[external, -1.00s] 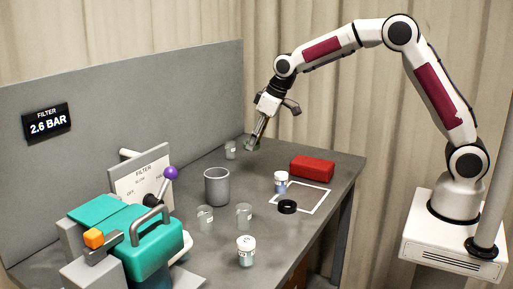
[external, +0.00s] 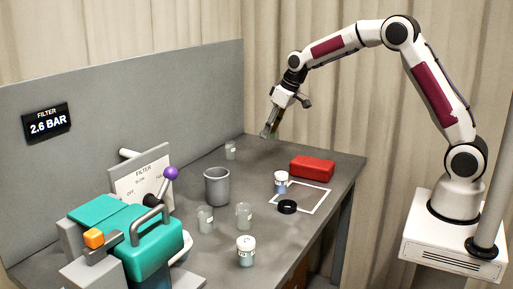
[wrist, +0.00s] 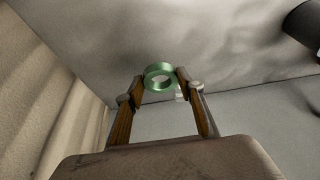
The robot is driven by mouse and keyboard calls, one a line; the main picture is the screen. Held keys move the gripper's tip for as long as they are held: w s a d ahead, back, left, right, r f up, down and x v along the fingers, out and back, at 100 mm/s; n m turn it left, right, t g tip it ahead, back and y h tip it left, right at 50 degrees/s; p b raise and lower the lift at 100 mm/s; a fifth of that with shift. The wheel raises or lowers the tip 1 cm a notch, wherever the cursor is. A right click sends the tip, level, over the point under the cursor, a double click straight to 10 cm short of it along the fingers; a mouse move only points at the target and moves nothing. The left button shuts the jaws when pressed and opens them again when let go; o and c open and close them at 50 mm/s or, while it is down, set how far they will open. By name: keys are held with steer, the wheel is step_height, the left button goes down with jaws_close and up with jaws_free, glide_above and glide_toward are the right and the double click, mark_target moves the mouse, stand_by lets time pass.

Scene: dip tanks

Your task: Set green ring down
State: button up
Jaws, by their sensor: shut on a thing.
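The green ring (wrist: 158,68) shows in the wrist view between the two fingertips of my gripper (wrist: 160,78), which is shut on it. In the external view my gripper (external: 268,135) hangs above the far end of the grey table (external: 195,160), pointing down and tilted. The ring is too small to make out clearly there. Bare grey surface shows beyond the ring in the wrist view.
A red box (external: 312,167), a white square outline (external: 318,208), a black ring (external: 287,207) and a white-lidded jar (external: 281,186) are on the right. A grey cup (external: 217,188) and several glass beakers stand mid-table. Teal filter machine (external: 150,250) is at front left.

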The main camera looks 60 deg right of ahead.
glide_above(278, 155)
steer(key=s, duration=0.1)
steer(key=shift+d+r+n, duration=0.3)
steer(key=shift+r+n, duration=0.05)
steer(key=shift+n, duration=0.55)
steer(key=shift+f, duration=2.55)
steer(key=shift+f, duration=0.1)
steer(key=shift+f, duration=2.4)
steer(key=shift+f, duration=0.15)
